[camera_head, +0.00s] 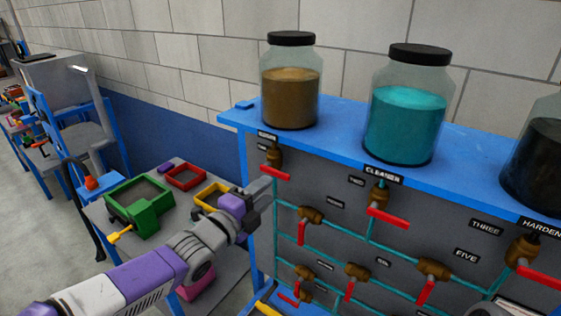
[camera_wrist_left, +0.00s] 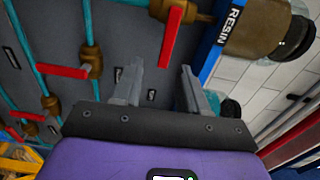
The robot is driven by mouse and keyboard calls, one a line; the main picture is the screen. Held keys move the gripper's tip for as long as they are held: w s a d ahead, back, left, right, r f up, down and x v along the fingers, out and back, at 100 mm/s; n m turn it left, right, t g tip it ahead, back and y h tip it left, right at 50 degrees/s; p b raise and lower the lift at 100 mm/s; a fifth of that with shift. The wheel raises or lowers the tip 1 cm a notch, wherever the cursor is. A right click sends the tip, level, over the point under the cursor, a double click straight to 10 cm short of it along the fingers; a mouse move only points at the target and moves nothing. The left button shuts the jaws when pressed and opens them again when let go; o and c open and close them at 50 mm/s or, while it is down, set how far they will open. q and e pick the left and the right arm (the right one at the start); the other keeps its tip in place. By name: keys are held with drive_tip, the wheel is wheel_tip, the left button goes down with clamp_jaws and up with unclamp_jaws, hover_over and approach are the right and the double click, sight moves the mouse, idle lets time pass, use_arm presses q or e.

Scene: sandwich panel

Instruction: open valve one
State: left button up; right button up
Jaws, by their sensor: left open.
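The upper-left valve (camera_head: 275,157) is brown, just below the label under the brown-powder jar (camera_head: 290,97). Its red handle (camera_head: 276,173) lies roughly level in the head view. The number beside this valve is hidden or too small to read. My left gripper (camera_head: 262,188) is open and empty at the panel's left edge, just below and left of that handle. In the left wrist view, my open fingers (camera_wrist_left: 160,88) point toward the panel. A valve with a red handle (camera_wrist_left: 171,37) shows ahead of them, next to the RESIN label (camera_wrist_left: 229,28). No contact shows.
The panel (camera_head: 340,237) carries several more red-handled valves joined by teal pipes. A teal jar (camera_head: 404,110) and a dark jar (camera_head: 540,150) stand on its blue top shelf (camera_head: 345,125). A side table with a green bin (camera_head: 139,209) stands at left, under my left arm.

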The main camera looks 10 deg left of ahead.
sight(280, 176)
use_arm(q)
drive_tip(key=x, duration=0.2)
drive_tip(key=p+x, duration=0.1)
drive_tip(key=x, duration=0.4)
drive_tip(key=shift+w+r, duration=0.2)
drive_tip(key=shift+r, duration=0.2)
clamp_jaws()
